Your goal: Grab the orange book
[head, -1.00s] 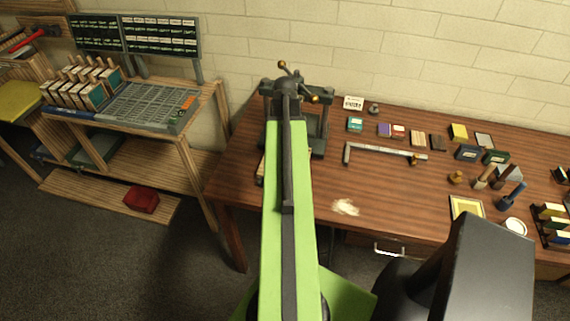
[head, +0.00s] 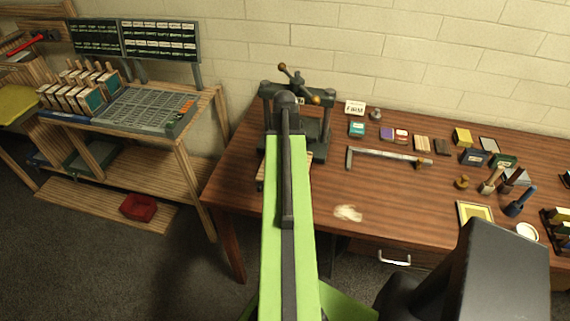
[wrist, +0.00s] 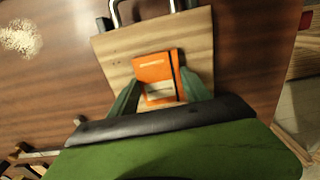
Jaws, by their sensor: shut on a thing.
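The orange book (wrist: 155,68) shows in the wrist view, small, with a dark strap along its right side and a pale label. It is over a light wooden board (wrist: 115,55) on the brown table; I cannot tell whether it touches the board. My gripper (wrist: 160,92) has its two green fingers on either side of the book, shut on it. In the head view my green arm hides the gripper and the book.
A dark press (head: 318,125) stands on the table (head: 400,215) beside my arm. A long metal bar (head: 385,155) and several small boxes and tools lie to the right. A pale powder patch (head: 348,213) marks the front.

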